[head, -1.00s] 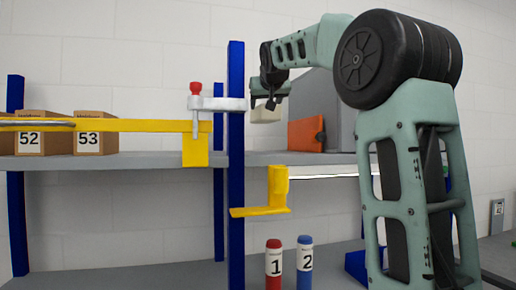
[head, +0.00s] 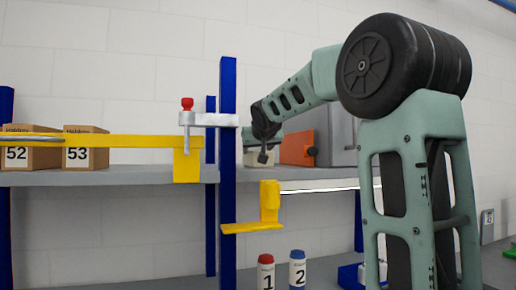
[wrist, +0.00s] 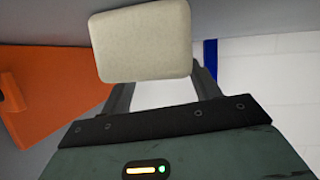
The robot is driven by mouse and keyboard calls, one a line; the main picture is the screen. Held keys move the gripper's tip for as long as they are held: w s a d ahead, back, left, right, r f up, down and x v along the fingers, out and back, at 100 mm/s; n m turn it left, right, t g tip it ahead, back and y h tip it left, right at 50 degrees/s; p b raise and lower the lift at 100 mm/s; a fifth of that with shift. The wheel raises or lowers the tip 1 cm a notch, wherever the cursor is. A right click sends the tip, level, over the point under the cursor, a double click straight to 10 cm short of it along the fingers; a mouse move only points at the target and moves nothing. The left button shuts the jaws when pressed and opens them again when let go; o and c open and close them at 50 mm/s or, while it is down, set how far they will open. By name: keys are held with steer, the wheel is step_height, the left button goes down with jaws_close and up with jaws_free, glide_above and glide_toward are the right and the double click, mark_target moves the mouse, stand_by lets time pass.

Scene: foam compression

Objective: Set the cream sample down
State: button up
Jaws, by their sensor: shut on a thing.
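The cream sample (wrist: 143,42) is a pale block with rounded corners, held between the fingers of my gripper (wrist: 164,80) in the wrist view. In the head view the cream sample (head: 252,158) shows partly behind my gripper (head: 263,152), low over the grey shelf (head: 110,178), just right of the blue post. I cannot tell whether its underside touches the shelf.
An orange panel (head: 296,148) and a grey cabinet (head: 340,137) stand to the right of the sample. A blue post (head: 228,190) with a white clamp (head: 208,119) and a yellow bar (head: 110,141) is close on its left. Boxes 52 (head: 28,152) and 53 (head: 84,153) sit further left.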

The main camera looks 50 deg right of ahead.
steer(key=shift+f, duration=0.1)
steer(key=o, duration=1.2)
steer(key=shift+r, duration=0.2)
steer(key=shift+s+a, duration=0.2)
steer(key=b+v, duration=0.4)
steer(key=v, duration=0.7)
steer(key=shift+s+r, duration=0.15)
steer(key=shift+s, duration=0.05)
